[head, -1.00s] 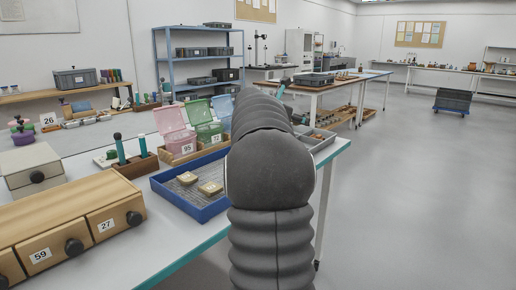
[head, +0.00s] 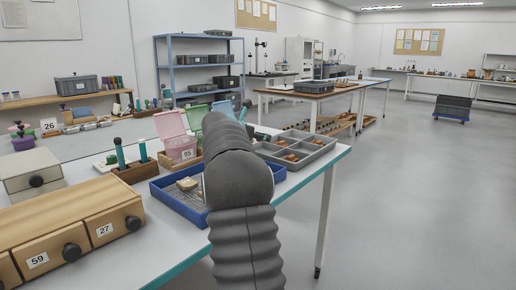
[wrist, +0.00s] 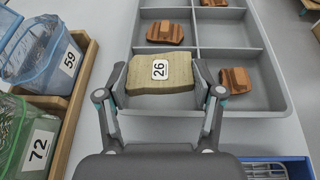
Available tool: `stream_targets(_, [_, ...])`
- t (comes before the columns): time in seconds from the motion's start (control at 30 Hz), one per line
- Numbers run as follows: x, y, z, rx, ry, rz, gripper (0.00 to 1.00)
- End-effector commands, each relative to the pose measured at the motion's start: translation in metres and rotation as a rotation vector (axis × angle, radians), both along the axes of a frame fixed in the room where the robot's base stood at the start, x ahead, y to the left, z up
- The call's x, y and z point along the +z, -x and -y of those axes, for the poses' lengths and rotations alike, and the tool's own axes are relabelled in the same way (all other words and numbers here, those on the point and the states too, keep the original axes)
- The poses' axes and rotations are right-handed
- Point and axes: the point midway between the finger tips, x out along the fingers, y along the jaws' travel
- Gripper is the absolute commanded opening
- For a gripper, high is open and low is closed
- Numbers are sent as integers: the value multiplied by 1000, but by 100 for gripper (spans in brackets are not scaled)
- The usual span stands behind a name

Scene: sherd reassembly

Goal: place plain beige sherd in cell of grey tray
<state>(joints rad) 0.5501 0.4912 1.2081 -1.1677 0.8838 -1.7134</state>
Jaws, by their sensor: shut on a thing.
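My gripper (wrist: 163,92) is shut on a plain beige sherd (wrist: 143,80) with a white "26" label, one finger at each side. In the wrist view the sherd is over the near left cell of the grey tray (wrist: 262,103) and overlaps its left wall. I cannot tell its height or whether it touches the tray.
A blue tray (head: 172,203) with a beige sherd (head: 187,183) is left of my arm in the head view. In the wrist view, a blue bin (wrist: 35,52) labelled 59 and a green bin (wrist: 22,130) labelled 72 stand close on the left.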

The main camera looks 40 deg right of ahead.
Motion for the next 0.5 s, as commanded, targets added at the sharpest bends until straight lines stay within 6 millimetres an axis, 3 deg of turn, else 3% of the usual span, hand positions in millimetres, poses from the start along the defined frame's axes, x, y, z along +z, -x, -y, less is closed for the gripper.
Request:
stream_targets(0.3, [-36,0,0,0,-1,-2,32])
stream_targets(0.5, [-40,0,0,-1,0,0,32])
